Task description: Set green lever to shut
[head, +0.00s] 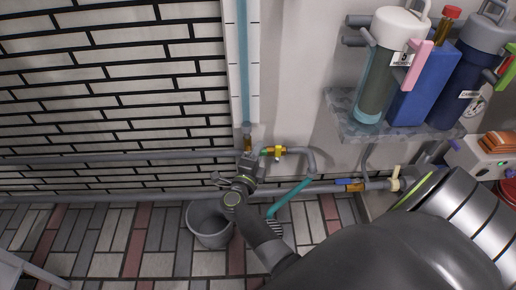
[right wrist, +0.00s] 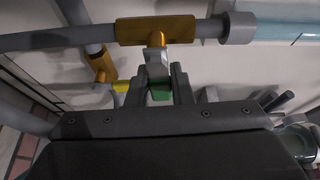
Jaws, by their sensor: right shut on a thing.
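The green lever (right wrist: 160,92) shows in the right wrist view between the fingers of my right gripper (right wrist: 165,88), which is shut on it. Its stem rises to a brass valve body (right wrist: 155,30) on a grey pipe. In the head view my right gripper (head: 249,160) is at the wall pipes below the clear vertical tube. It hides most of the lever, and only a small green bit shows beside it. My left gripper is not in view.
A brass valve with a yellow lever (head: 278,153) is close to the right of my gripper. A blue-lever valve (head: 355,187) is on the lower pipe. A grey bucket (head: 208,232) stands below. A shelf (head: 350,120) with bottles is at the upper right.

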